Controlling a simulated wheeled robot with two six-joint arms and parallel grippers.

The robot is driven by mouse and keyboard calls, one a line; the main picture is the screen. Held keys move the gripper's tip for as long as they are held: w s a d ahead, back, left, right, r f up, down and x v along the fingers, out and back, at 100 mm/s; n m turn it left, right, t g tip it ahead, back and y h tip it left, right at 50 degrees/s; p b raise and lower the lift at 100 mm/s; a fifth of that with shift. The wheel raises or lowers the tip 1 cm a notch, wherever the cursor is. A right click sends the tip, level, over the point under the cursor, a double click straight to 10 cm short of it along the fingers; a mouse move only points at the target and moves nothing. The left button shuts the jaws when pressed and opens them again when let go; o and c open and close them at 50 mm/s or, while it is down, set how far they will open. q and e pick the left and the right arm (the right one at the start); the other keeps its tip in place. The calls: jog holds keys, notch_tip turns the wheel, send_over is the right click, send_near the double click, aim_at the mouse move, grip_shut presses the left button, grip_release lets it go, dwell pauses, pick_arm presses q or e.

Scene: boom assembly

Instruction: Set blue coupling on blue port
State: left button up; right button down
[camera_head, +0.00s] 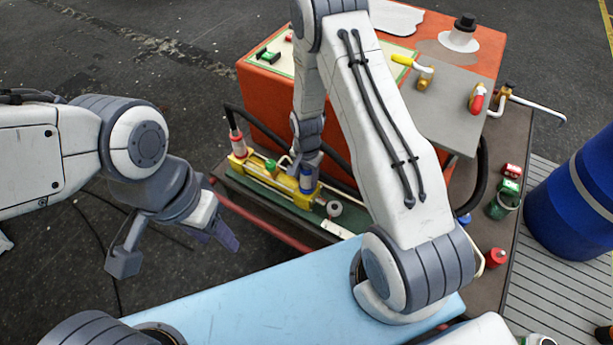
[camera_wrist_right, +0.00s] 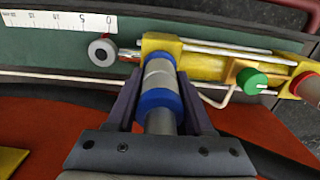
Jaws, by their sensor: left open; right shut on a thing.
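My right gripper (camera_wrist_right: 160,92) is shut on the blue coupling (camera_wrist_right: 158,99), a grey metal cylinder with a blue band. It stands at the end of the yellow manifold (camera_wrist_right: 160,42). A blue ring, which looks like the blue port (camera_wrist_right: 158,58), shows at the coupling's far end against the yellow block. I cannot tell whether they touch or only line up. In the head view the right gripper (camera_head: 306,160) points down over the manifold with the blue coupling (camera_head: 306,181) below it. My left gripper (camera_head: 172,248) is open and empty, left of the bench.
A green cap (camera_wrist_right: 252,81) and a red-and-white coupling (camera_head: 237,142) sit on the manifold. A round grey fitting (camera_head: 334,209) lies beside it. The orange cabinet (camera_head: 262,103) stands behind. Red and green parts (camera_head: 497,257) stand on the right. A blue barrel (camera_head: 565,215) is far right.

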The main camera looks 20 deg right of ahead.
jog(key=shift+f+b, duration=0.45)
jog(key=shift+f, duration=0.15)
jog(key=c, duration=0.6)
grip_release()
jog(key=shift+o, duration=0.2)
notch_tip(320, 180, up, 11)
jog(key=p, duration=0.9)
jog(key=shift+r+p, duration=0.1)
jog(key=shift+p, duration=0.2)
